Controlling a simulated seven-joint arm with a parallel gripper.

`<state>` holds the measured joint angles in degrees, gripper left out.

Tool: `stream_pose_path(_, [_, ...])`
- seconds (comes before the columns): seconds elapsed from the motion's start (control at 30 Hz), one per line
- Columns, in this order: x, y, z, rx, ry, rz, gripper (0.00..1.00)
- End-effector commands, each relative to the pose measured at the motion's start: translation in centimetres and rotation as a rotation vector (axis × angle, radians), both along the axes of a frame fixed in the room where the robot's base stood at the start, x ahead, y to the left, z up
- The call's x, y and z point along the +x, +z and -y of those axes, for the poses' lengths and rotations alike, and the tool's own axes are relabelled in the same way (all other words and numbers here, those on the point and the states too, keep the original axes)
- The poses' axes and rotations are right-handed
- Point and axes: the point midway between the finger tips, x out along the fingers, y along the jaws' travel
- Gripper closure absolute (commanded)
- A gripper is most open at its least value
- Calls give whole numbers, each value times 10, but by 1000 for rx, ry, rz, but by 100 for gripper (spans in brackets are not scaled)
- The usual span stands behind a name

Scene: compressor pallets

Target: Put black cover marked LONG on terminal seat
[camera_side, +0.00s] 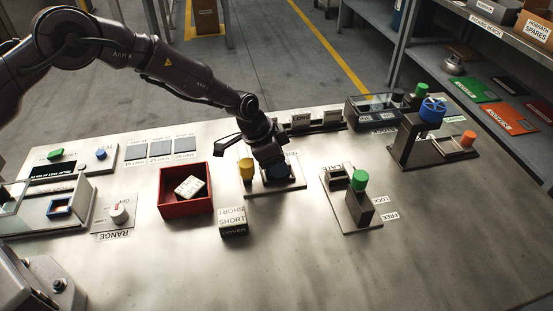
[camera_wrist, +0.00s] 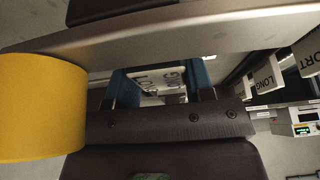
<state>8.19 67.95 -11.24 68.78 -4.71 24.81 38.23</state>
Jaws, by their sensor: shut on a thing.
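My gripper (camera_side: 272,166) is low over a dark fixture (camera_side: 284,186) beside a yellow knob (camera_side: 246,168), pointing down. It is shut on a cover whose white label, partly read as LONG (camera_wrist: 174,80), shows between the blue fingers in the wrist view. The cover is mostly hidden by my gripper in the side view. I cannot tell whether it touches the fixture below. The yellow knob also shows large and close at the left of the wrist view (camera_wrist: 42,107).
A rack at the back holds covers, one marked LONG (camera_side: 300,120). A SHORT cover (camera_side: 232,221) stands in front. A red bin (camera_side: 186,211) holds a labelled block (camera_side: 190,187). A green-knobbed fixture (camera_side: 359,205) is to the right. The front of the table is clear.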

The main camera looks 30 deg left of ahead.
Motion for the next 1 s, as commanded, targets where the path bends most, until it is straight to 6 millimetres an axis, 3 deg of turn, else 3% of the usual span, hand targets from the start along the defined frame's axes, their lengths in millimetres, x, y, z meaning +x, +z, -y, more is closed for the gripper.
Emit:
stream_pose_path(0.1, [0,-3,0,0,0,-1,79])
stream_pose_path(0.13, [0,-3,0,0,0,-1,45])
stream_pose_path(0.2, [0,-3,0,0,0,-1,29])
stream_pose_path(0.23, [0,-3,0,0,0,-1,26])
stream_pose_path(0.47, [0,-2,0,0,0,-1,26])
stream_pose_path(0.63, [-2,9,-2,-1,1,0,26])
stream_pose_path(1.0, [-22,79,-23,-1,1,2,26])
